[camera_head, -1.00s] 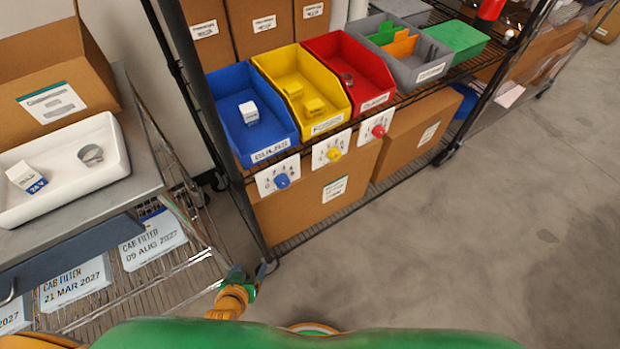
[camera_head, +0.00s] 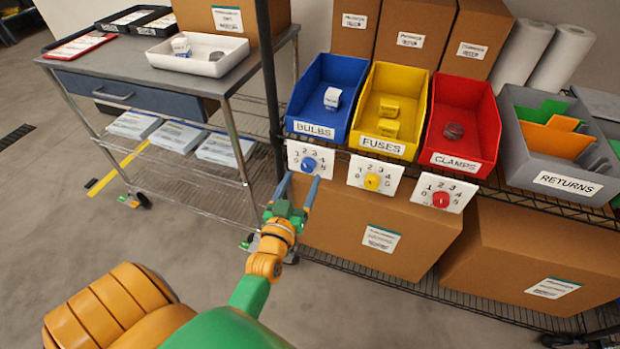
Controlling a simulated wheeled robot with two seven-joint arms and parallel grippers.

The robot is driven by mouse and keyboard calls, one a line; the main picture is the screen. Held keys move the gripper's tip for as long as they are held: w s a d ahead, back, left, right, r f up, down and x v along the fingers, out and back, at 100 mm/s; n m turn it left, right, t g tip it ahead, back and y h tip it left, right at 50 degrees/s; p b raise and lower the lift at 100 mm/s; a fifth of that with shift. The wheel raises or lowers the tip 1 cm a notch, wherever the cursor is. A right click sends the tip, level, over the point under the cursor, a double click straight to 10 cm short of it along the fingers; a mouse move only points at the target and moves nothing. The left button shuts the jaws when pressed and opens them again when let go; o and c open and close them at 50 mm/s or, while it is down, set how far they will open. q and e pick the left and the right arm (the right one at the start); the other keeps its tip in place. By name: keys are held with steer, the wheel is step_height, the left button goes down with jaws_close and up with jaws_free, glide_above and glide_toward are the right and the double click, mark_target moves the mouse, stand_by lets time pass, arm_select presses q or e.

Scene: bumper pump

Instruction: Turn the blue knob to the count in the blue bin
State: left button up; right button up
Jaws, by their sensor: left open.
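The blue knob (camera_head: 309,164) sits on a white dial plate (camera_head: 296,152) with numbers around it, below the blue bin. The blue bin (camera_head: 345,75), labelled BULBS, stands on the shelf and holds one small white box (camera_head: 332,97). My left gripper (camera_head: 298,187) is open, its two fingers pointing up toward the dial, with the fingertips just below the blue knob. I cannot tell how much gap is left between the fingers and the knob. The knob's exact pointer direction is too small to read. My right gripper is not in view.
A yellow bin (camera_head: 366,118) with two boxes and a red bin (camera_head: 437,146) stand to the right, with a yellow knob (camera_head: 372,182) and a red knob (camera_head: 441,200) below. A grey returns bin (camera_head: 512,160) is farther right. A cart (camera_head: 100,62) stands left.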

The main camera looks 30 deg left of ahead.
mark_target(306, 168)
arm_select(q)
steer(key=x, duration=0.3)
steer(key=shift+w+a+f, duration=0.15)
steer(key=shift+a+f, duration=0.05)
steer(key=shift+w+r, duration=0.1)
steer(key=shift+w, duration=0.3)
steer(key=shift+c, duration=0.5)
jaws_close()
steer(key=n+p, duration=0.1)
steer(key=n, duration=0.2)
steer(key=shift+r, duration=0.1)
steer(key=shift+s+n+p, duration=0.1)
steer(key=shift+n+p, duration=0.35)
steer(key=shift+n, duration=1.85)
